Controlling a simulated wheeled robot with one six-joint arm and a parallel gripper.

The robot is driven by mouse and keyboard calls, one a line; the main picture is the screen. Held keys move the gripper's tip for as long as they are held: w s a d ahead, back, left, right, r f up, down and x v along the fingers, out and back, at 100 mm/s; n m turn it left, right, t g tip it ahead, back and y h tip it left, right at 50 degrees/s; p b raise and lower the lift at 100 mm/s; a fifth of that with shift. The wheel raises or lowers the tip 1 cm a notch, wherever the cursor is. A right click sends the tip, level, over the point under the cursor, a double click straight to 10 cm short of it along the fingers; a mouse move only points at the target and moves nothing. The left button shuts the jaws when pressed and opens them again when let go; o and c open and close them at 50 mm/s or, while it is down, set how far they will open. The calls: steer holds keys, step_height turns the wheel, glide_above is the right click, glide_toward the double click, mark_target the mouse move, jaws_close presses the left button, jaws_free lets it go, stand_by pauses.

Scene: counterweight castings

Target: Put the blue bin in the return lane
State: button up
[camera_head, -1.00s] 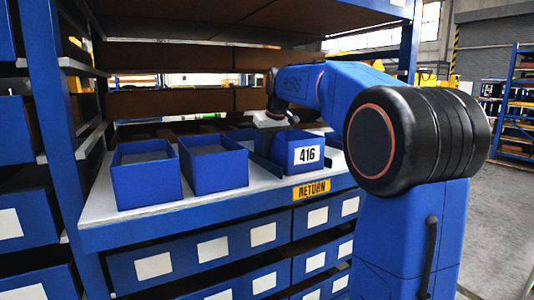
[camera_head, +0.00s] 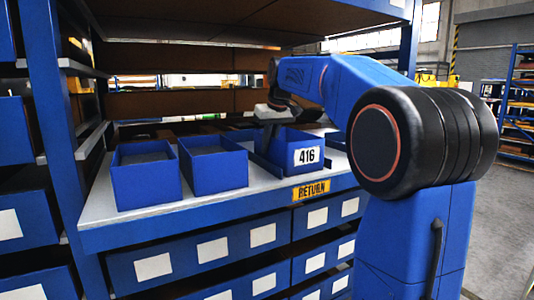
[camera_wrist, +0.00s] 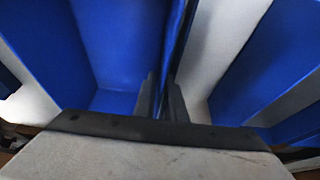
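The blue bin (camera_head: 290,151) with the white label 416 stands upright on the grey shelf deck, right above the yellow RETURN sign (camera_head: 311,190). My gripper (camera_head: 267,148) is at the left wall of this bin, pointing down. In the wrist view its two fingers (camera_wrist: 163,100) stand on either side of the thin bin wall, and they look slightly parted. The bin interior (camera_wrist: 115,45) is on the left there, with a grey strip of deck on the right. Any contact of fingers and wall is too small to see.
Two more blue bins, one at left (camera_head: 146,178) and one in the middle (camera_head: 212,167), stand left of the 416 bin on the deck (camera_head: 110,215). A blue rack post (camera_head: 62,130) rises at left. Labelled drawers (camera_head: 230,240) fill the space below.

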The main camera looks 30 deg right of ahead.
steer(key=v, duration=0.8)
steer(key=shift+s+r, duration=0.15)
steer(key=shift+r, duration=0.2)
steer(key=shift+s, duration=0.1)
